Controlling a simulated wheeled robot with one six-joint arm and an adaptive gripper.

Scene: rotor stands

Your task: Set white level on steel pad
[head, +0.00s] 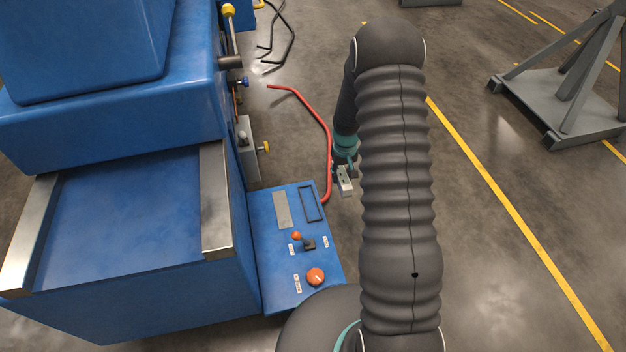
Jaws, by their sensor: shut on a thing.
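My gripper (343,169) hangs at the end of my dark arm, just right of the red hose and beyond the right edge of the blue control panel. It is shut on a small whitish block, the white level (345,183), which shows below the fingers. My arm hides part of the gripper's right side. The steel pad (282,209) is a bare grey rectangle on the blue panel (272,262), left of the level. The level is apart from the pad, and its height above the panel is hard to tell.
Beside the pad is a dark rectangular frame (311,204). Nearer are an orange-knobbed lever (308,243) and an orange button (315,276). A red hose (322,126) curves to the panel's far right corner. The large blue machine (110,240) stands left; a grey stand (565,105) stands right.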

